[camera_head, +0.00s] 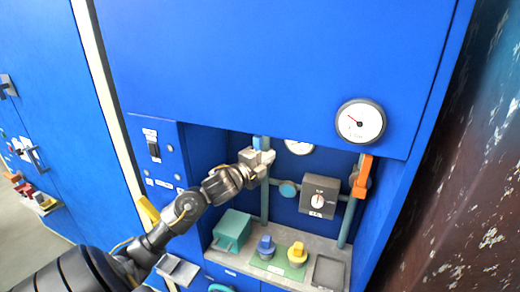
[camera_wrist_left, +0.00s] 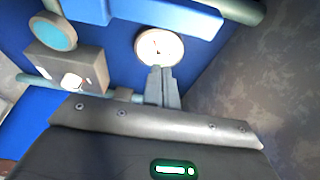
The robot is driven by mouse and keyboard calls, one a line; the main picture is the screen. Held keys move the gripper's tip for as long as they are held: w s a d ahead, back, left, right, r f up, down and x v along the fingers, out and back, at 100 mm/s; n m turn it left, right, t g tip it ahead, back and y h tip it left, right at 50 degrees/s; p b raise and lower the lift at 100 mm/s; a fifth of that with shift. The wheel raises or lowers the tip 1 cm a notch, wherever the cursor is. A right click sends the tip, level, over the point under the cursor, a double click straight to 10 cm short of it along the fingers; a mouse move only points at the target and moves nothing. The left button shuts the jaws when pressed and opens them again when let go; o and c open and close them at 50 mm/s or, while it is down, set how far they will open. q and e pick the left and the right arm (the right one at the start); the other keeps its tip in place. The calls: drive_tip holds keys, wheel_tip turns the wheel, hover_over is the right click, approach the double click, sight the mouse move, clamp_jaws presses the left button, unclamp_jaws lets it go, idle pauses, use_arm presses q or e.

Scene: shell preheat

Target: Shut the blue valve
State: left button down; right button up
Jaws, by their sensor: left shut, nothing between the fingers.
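The blue valve handle (camera_head: 261,142) is at the top of the left upright pipe in the cabinet recess, partly hidden by my left gripper. In the left wrist view a blue bar (camera_wrist_left: 170,12), which looks like this handle, crosses the top edge, roughly in line with the teal pipe (camera_wrist_left: 243,10). My left gripper (camera_head: 268,158) is just below the handle in the head view. Its fingers (camera_wrist_left: 160,75) are shut and empty, and appear apart from the bar. I cannot tell the depth gap. My right gripper is not in view.
An orange valve handle (camera_head: 362,176) is on the right pipe. A grey box with a dial (camera_head: 319,197) sits between the pipes. A white gauge (camera_head: 299,147) is behind. Blue (camera_head: 266,247) and yellow (camera_head: 298,253) knobbed pieces and a teal box (camera_head: 232,230) stand on the shelf below.

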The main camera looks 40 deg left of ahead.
use_arm(q)
drive_tip(key=a, duration=0.1)
drive_tip(key=a+p, duration=0.2)
drive_tip(key=shift+w+a, duration=0.35)
drive_tip(key=shift+a, duration=0.05)
